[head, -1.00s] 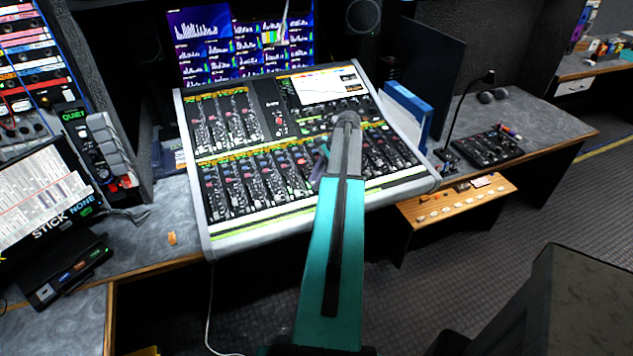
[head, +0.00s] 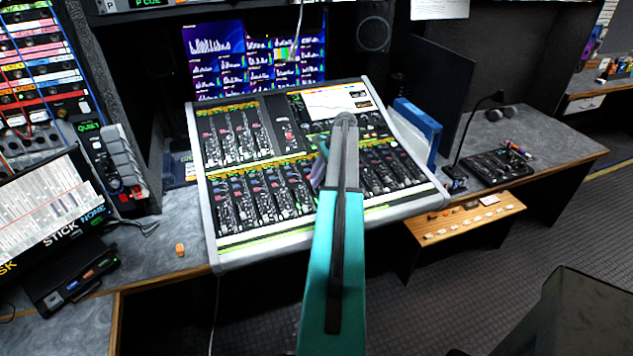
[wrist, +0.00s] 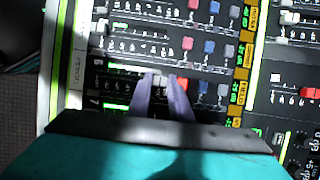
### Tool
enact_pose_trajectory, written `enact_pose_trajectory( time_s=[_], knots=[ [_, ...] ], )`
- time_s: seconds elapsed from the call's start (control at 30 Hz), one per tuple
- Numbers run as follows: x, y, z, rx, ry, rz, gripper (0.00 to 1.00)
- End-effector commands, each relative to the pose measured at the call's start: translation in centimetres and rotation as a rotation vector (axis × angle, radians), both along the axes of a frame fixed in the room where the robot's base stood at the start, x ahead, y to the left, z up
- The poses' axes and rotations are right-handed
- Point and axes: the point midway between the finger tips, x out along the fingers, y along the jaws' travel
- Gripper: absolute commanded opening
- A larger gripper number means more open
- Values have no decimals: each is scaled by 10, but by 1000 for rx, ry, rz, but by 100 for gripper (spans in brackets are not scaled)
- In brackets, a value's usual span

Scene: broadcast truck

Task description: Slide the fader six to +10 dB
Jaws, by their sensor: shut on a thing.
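The mixing console (head: 226,250) stands in the middle of the head view, with rows of fader strips across its sloping face. In the wrist view the strips run sideways, and the numbers 6 and 7 show at their left ends. My gripper (wrist: 163,80) is low over the strip by the 6, its two purple fingers shut on a small pale cap, fader six (wrist: 160,80). The fingers hide part of the cap and its slot. In the head view my arm covers most of my gripper (head: 320,168), and fader six cannot be made out.
Red and blue knobs (wrist: 209,46) sit in columns close to the fingers. Another white fader cap (wrist: 101,26) is farther up the wrist view. Screens (head: 255,60) stand behind the console, and a blue binder (head: 418,130) is at its right.

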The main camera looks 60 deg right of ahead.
Motion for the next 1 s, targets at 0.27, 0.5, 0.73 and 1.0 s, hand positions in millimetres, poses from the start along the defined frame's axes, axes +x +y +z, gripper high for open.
enact_pose_trajectory(
  time_s=[0.27,0.5,0.73,1.0],
  knots=[
    [5,-5,3,-11,-11,-5,0],
    [6,-5,4,-11,-12,-5,38],
    [6,-5,4,-10,-13,-4,38],
    [7,-5,13,-11,-14,-1,38]
  ],
)
